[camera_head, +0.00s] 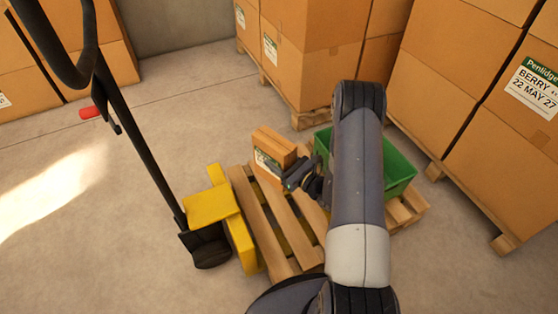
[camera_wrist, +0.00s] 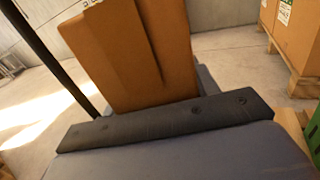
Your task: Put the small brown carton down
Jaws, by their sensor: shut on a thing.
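The small brown carton (camera_head: 271,152) is at the far left part of a wooden pallet, with a green and white label on its near side. My gripper (camera_head: 292,180) is shut on it from the near right side. In the wrist view the carton (camera_wrist: 135,55) fills the upper middle, above the dark gripper edge (camera_wrist: 165,122). Its underside is hidden, so I cannot tell whether it touches the pallet. The wooden pallet (camera_head: 262,222) has bare slats in front of the carton.
A green crate (camera_head: 400,172) stands on the pallet's right side, partly behind my arm. A yellow pallet truck (camera_head: 212,207) with a black handle is at the pallet's left. Stacks of large cartons (camera_head: 312,75) on pallets stand behind and at right (camera_head: 470,100). Open floor lies left.

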